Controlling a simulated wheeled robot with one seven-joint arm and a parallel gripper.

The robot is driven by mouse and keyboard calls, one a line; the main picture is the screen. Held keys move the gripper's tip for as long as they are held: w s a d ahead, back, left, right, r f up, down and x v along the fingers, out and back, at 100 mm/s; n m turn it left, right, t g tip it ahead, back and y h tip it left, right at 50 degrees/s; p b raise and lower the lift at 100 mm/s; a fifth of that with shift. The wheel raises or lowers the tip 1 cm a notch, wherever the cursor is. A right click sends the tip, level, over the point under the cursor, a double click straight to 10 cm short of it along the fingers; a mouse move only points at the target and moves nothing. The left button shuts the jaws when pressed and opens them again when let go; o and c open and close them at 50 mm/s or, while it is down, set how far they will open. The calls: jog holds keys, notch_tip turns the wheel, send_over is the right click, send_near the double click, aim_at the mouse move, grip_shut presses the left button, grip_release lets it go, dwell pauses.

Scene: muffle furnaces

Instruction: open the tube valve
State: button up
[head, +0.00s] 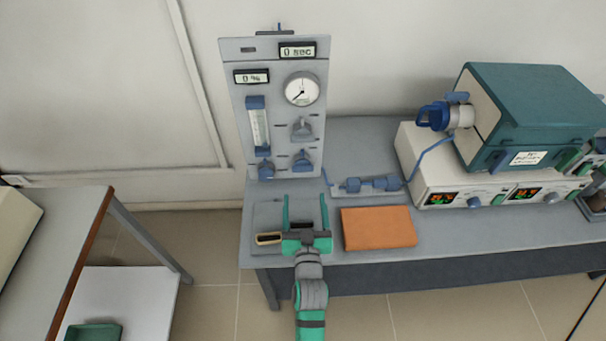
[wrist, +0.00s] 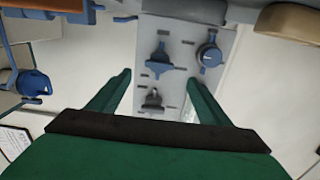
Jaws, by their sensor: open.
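A grey gas panel (head: 283,100) stands upright at the back of the bench. It carries a grey-handled knob (head: 302,129) under the round gauge, a blue-handled knob (head: 302,161) below that, and another blue-handled knob (head: 265,169) at lower left. The wrist view, upside down, shows the same grey knob (wrist: 152,101), right blue knob (wrist: 160,59) and left blue knob (wrist: 208,54). A blue inline fitting (head: 371,184) sits on the tube. Which part is the tube valve is not labelled legibly. My gripper (head: 304,198) is open and empty, in front of the panel, touching no knob.
An orange-brown block (head: 378,228) lies on the bench right of my gripper. A teal furnace (head: 535,110) on a white control unit (head: 480,185) stands further right. A blue tube runs from the panel to it. A side table (head: 50,245) is at left.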

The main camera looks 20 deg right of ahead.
aim_at(303, 167)
jog(key=x, duration=1)
jog(key=shift+w, duration=0.35)
jog(key=shift+d, duration=0.1)
jog(key=c, duration=1)
